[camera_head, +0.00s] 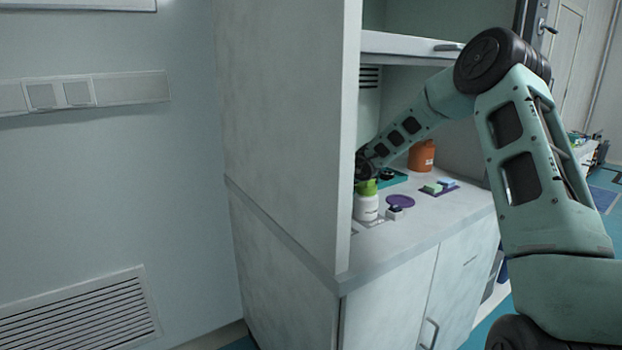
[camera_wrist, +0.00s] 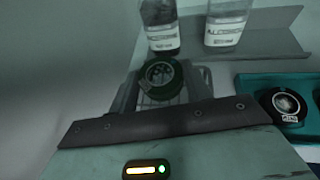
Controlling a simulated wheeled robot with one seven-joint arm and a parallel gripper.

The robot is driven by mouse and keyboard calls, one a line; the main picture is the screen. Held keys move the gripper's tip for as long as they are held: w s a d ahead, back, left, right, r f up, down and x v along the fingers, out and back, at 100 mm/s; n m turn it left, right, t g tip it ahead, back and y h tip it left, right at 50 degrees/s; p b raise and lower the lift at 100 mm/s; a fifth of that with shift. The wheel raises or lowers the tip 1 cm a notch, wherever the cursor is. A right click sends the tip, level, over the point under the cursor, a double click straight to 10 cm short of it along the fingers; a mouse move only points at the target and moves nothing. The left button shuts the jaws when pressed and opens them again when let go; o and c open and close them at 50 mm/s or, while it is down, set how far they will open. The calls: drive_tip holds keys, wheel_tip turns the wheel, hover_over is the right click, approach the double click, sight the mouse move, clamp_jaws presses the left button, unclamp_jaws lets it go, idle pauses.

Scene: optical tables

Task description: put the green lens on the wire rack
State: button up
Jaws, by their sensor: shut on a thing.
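The green lens (camera_wrist: 160,80), a dark round piece with a greenish rim, is in the middle of the wrist view. My gripper (camera_wrist: 164,85) is shut on it, with a grey finger on either side. Thin wire bars of the wire rack (camera_wrist: 150,101) show just below the lens; I cannot tell whether the lens touches them. In the head view my gripper (camera_head: 364,166) is small and partly hidden by the cabinet's side wall, and neither lens nor rack can be made out there.
A teal tray (camera_wrist: 247,96) with a black round lens (camera_wrist: 287,104) is to the right. Two labelled bottles (camera_wrist: 160,24) (camera_wrist: 226,22) stand behind the rack. The cabinet wall (camera_head: 290,130) is close on the left.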

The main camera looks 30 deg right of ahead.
drive_tip(key=shift+f, duration=0.25)
drive_tip(key=shift+f, duration=0.15)
drive_tip(key=shift+f+b, duration=0.3)
drive_tip(key=shift+b, duration=0.25)
drive_tip(key=shift+f, duration=0.2)
drive_tip(key=o, duration=1)
drive_tip(key=shift+r, duration=0.1)
